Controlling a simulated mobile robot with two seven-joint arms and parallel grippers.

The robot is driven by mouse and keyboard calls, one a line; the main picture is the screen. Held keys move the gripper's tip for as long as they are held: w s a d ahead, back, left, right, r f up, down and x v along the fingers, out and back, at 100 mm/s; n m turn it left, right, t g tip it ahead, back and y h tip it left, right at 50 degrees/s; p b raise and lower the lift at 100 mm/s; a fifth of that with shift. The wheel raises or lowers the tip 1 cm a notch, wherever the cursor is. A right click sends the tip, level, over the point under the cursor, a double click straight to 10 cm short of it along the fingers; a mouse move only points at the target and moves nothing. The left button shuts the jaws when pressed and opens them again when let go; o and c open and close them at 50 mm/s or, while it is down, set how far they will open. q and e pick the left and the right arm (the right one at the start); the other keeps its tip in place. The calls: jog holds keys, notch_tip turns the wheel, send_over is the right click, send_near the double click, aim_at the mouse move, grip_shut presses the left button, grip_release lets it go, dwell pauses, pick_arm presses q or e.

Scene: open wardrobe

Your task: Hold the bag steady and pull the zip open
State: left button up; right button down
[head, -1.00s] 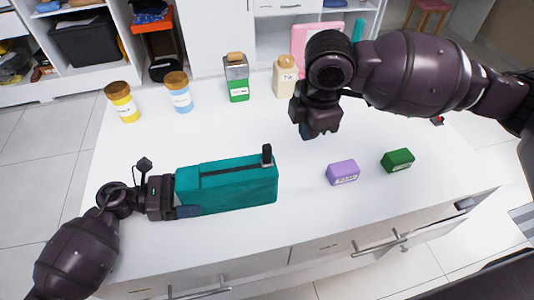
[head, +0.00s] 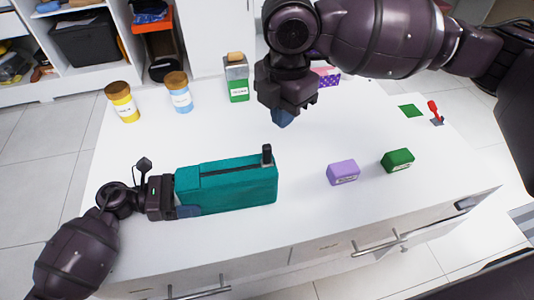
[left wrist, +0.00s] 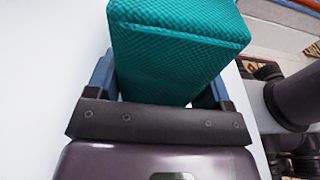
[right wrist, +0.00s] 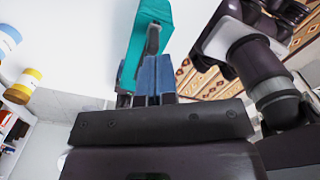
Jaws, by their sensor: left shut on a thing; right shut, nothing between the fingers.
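The teal bag (head: 232,187) lies on the white counter at the left of centre in the head view, with a dark zip line along its top. A black zip pull (head: 267,154) stands up at its right end. My left gripper (head: 182,196) is shut on the bag's left end; the bag also fills the left wrist view (left wrist: 180,60). My right gripper (head: 281,118) is shut and empty, above the counter and behind the zip pull, apart from it. In the right wrist view the closed fingers (right wrist: 156,72) point toward the bag (right wrist: 150,25) and its pull (right wrist: 153,40).
A purple box (head: 342,173) and a green box (head: 398,160) stand right of the bag. A yellow jar (head: 122,103), a blue jar (head: 178,93) and a green-based bottle (head: 237,79) stand at the back left. The counter in front of the bag is clear.

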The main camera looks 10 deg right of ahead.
notch_tip(320, 180, down, 8)
dwell(0.5)
jog(key=shift+s+f, duration=0.1)
dwell(1.8)
jog(key=shift+w+a, duration=0.2)
jog(key=shift+a, duration=6.05)
jog(key=shift+d, duration=0.2)
